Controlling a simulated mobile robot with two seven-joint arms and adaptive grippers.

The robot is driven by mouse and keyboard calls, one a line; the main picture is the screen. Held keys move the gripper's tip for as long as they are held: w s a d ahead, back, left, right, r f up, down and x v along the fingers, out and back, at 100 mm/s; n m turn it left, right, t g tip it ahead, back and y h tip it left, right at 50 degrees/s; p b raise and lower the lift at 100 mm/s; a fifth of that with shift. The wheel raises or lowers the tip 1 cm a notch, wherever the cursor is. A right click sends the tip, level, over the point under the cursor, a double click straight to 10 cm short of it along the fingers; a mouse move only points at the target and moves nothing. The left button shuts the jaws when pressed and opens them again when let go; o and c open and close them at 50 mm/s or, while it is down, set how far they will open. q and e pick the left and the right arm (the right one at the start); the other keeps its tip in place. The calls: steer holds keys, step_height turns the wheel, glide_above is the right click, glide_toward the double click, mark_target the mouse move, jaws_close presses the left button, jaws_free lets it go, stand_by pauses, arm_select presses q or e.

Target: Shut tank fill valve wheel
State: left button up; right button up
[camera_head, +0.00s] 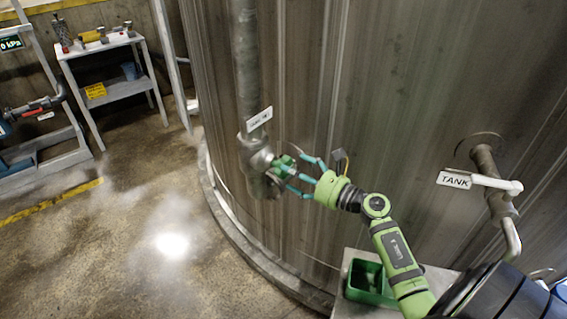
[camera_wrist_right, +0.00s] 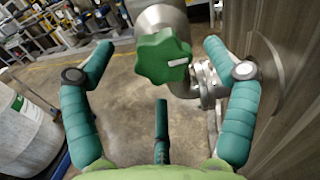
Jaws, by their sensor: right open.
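The tank fill valve wheel (camera_wrist_right: 162,58) is a green lobed handwheel on a grey metal valve body (camera_wrist_right: 160,15). In the head view the green wheel (camera_head: 285,166) sits at the lower end of a vertical pipe on the tank wall. My right gripper (camera_head: 300,172) is open, its teal fingers spread around the wheel's sides. In the right wrist view the gripper (camera_wrist_right: 160,75) has a finger on each side of the wheel, with visible gaps, and a third finger below. I see no contact there. My left gripper is not in view.
The tank (camera_head: 390,100) wall rises close beside my right arm. A lever with a TANK sign (camera_head: 454,180) sticks out at right. A green bin (camera_head: 369,283) stands on a grey surface below my arm. A shelf (camera_head: 115,85) stands at the left; the floor between is clear.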

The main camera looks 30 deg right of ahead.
steer(key=p+x, duration=0.1)
steer(key=x, duration=0.3)
steer(key=c, duration=1.1)
steer(key=shift+r, duration=0.1)
steer(key=shift+w, duration=0.1)
steer(key=shift+c, duration=0.2)
